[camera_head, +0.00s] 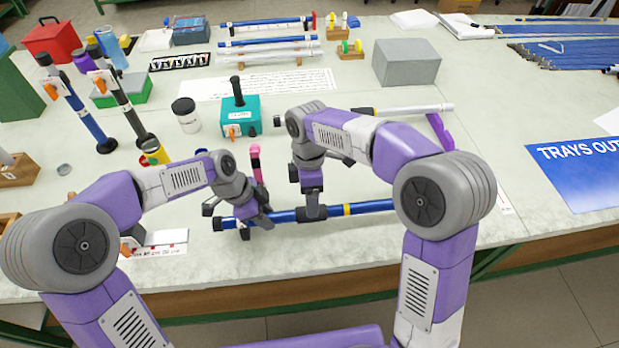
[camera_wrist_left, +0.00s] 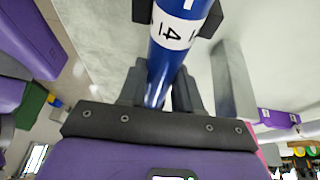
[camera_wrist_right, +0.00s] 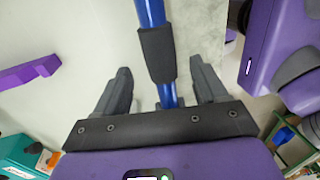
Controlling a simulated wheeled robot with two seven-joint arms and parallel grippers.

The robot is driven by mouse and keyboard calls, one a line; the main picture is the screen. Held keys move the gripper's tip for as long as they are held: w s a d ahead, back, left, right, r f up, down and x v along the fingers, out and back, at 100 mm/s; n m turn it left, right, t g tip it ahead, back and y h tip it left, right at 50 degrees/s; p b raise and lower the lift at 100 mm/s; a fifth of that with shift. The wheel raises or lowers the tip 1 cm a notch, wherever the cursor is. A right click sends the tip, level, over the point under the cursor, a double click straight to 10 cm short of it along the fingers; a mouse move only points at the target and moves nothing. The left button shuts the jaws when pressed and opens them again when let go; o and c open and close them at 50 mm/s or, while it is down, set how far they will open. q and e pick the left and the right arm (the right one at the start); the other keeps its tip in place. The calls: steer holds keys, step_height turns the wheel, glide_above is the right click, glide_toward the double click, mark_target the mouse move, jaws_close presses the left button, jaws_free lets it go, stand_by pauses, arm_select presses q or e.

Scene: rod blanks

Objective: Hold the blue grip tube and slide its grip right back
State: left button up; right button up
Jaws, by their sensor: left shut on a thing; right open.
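The blue grip tube (camera_head: 377,206) lies roughly level across the front middle of the table, with a yellow band (camera_head: 347,210) right of its black grip (camera_head: 309,213). My left gripper (camera_head: 243,222) is shut on the tube near its left end. In the left wrist view the blue tube (camera_wrist_left: 157,88) runs between the fingers and carries a white label (camera_wrist_left: 172,32). My right gripper (camera_head: 314,204) is over the black grip. In the right wrist view the grip (camera_wrist_right: 157,54) sits between the open fingers, with a gap on both sides.
A pink upright piece (camera_head: 256,160) stands just behind the left gripper. A teal box (camera_head: 240,115) stands farther back. Another tube with a purple piece (camera_head: 440,131) lies behind my right arm. A blue sign (camera_head: 580,170) is at the right. The front table edge is close.

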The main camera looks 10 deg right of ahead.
step_height(320, 180, up, 7)
steer(key=w, duration=0.1)
steer(key=shift+w, duration=0.15)
steer(key=s+d+f+t+y, duration=0.2)
steer(key=d+y, duration=0.3)
steer(key=x, duration=1.1)
steer(key=shift+s+d+f, duration=0.1)
steer(key=shift+s+d, duration=0.05)
steer(key=shift+c, duration=0.2)
